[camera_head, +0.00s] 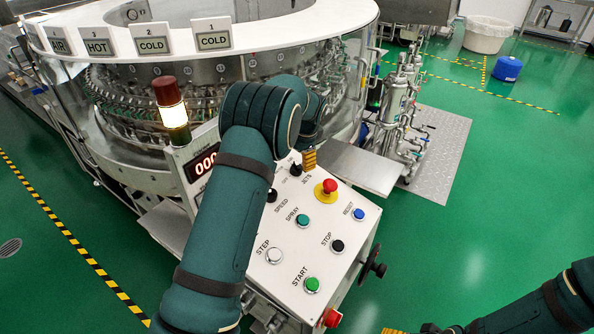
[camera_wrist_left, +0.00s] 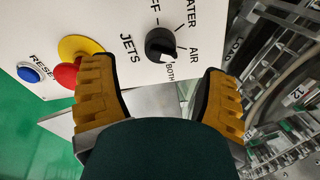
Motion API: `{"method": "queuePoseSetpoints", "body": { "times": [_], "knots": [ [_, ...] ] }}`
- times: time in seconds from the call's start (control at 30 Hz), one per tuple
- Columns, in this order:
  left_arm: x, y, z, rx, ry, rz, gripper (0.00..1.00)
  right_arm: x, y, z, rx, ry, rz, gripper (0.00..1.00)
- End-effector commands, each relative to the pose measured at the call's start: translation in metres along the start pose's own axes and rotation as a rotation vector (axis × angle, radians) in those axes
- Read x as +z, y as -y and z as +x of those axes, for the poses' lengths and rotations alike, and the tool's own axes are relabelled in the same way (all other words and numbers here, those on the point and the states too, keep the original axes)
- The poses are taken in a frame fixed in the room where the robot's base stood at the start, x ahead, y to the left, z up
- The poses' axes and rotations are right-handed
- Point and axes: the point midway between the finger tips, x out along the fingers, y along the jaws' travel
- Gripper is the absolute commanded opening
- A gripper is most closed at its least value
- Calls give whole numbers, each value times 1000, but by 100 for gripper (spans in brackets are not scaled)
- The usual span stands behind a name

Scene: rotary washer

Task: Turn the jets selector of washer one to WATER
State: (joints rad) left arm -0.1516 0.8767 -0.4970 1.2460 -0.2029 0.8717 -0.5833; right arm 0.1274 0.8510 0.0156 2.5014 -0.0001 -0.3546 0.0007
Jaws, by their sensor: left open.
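The jets selector (camera_wrist_left: 160,44) is a black knob on a white control panel (camera_head: 335,225). In the left wrist view its white mark points to BOTH, with AIR, WATER and a partly cut-off OFF label around it. In the head view the selector (camera_head: 295,169) shows beside the JETS label. My left gripper (camera_wrist_left: 156,68) is open, its two orange fingers either side of the knob in the picture and apart from it. In the head view its orange fingertip (camera_head: 309,158) is by the selector; my arm covers part of the panel. My right arm shows at the lower right; its fingers are unclear.
A red emergency button (camera_head: 330,186) on a yellow base sits close to the selector. SPEED, SPRAY, RESET, STEP, STOP and START controls share the panel. A red-and-white beacon (camera_head: 170,103) stands behind. The round washer (camera_head: 130,85) is beyond.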

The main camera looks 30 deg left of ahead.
Motion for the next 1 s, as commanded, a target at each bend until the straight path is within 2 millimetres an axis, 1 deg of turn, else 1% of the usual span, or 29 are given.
{"method": "queuePoseSetpoints", "body": {
  "times": [0.03,0.1,0.3,0.5,0.77,0.8,0.87,0.9,1.0],
  "knots": [
    [1,-1,13,1,4,-1,74,0,-1,4,0,-1,0,74],
    [0,0,25,0,2,0,74,0,-2,6,0,-3,0,74],
    [0,0,53,0,1,0,74,-1,-4,11,0,-6,-1,74],
    [0,0,63,-1,0,0,74,-2,-5,13,0,-7,-1,74],
    [0,0,64,-1,0,0,74,-2,-5,13,0,-7,-1,74],
    [0,0,64,-1,0,0,72,-2,-5,13,0,-7,-1,74],
    [0,0,64,-1,0,0,51,-2,-5,13,0,-7,-1,74],
    [0,0,64,0,0,0,37,-2,-5,13,0,-7,-1,74],
    [0,0,64,0,0,0,4,-2,-5,13,0,-7,-1,74]
  ]
}}
